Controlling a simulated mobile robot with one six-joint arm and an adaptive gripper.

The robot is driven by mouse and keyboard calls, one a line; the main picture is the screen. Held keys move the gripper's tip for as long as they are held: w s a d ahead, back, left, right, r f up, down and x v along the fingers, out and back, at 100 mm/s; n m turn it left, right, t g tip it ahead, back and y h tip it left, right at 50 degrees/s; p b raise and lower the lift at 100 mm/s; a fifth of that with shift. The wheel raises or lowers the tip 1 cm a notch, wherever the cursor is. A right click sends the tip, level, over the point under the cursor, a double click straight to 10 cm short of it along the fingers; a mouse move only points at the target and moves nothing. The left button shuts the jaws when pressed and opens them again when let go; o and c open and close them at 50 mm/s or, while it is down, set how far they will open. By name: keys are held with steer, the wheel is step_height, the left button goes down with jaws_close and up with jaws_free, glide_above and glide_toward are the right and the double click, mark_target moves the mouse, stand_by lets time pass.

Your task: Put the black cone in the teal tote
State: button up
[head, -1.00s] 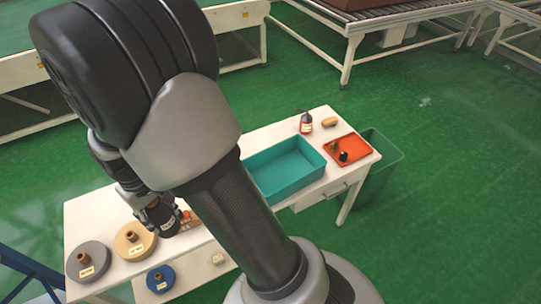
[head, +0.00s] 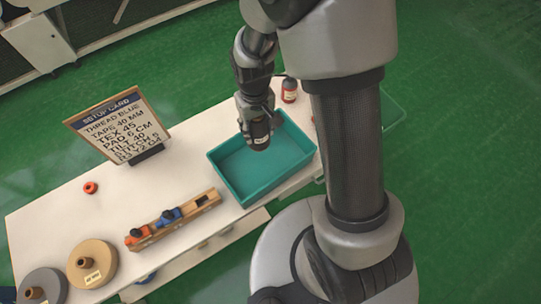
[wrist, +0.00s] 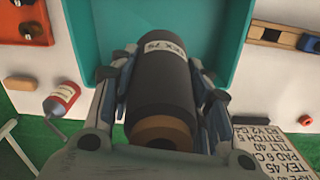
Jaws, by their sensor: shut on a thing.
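The black cone (wrist: 165,85) is a dark thread cone with a pale label and a brown end towards the wrist camera. My gripper (wrist: 158,72) is shut on it, with fingers along both sides. In the head view my gripper (head: 256,122) holds the black cone (head: 259,138) above the back part of the teal tote (head: 230,178). The tote is an open rectangular tray on the white table, and its visible floor is bare. Its blue-green inside also shows beyond the cone in the wrist view (wrist: 210,30). Any gap below the cone is hard to judge.
A setup card (head: 118,126) stands left of the tote. A wooden rack (head: 173,219) with orange and blue pieces lies near the tote's left front. A red bottle (head: 289,91) stands behind the tote. A tan disc (head: 92,263) and grey disc (head: 43,287) lie front left.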

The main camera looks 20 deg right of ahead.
steer(key=s+a+r+n+b, duration=0.1)
steer(key=s+a+r+n, duration=0.1)
steer(key=a+r, duration=0.3)
steer(key=b, duration=0.7)
glide_above(246, 174)
step_height(246, 174, down, 20)
steer(key=shift+w+r, duration=0.1)
steer(key=o, duration=1.3)
steer(key=shift+f, duration=0.2)
steer(key=shift+c, duration=0.2)
